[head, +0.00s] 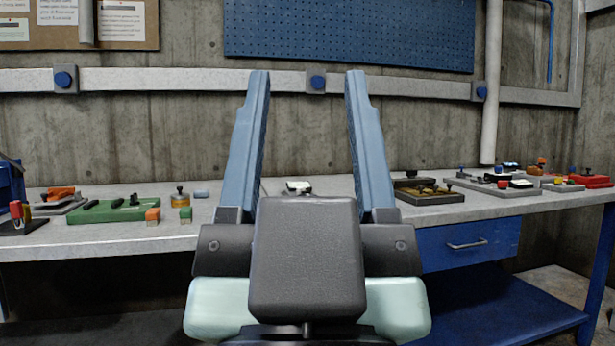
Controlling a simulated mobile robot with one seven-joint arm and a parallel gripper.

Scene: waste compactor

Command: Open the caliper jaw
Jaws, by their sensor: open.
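My gripper (307,80) fills the middle of the head view. Its two blue-grey fingers point up and stand wide apart, with nothing between them but the view of the wall and bench behind. A small pale-topped item with dark edges (299,187) shows between the fingers on the bench. I cannot tell if it is the caliper. Grey plates with small dark and white parts (490,188) lie at the right of the bench; I cannot make out a caliper jaw on them either. The gripper body hides part of the bench middle.
The grey workbench (90,240) spans the view. At left sit a green fixture (115,211), small orange-and-green blocks (152,215) and a red-topped item (16,210). At right are a dark tray (428,193) and a red fixture (590,181). A blue drawer (500,240) hangs below.

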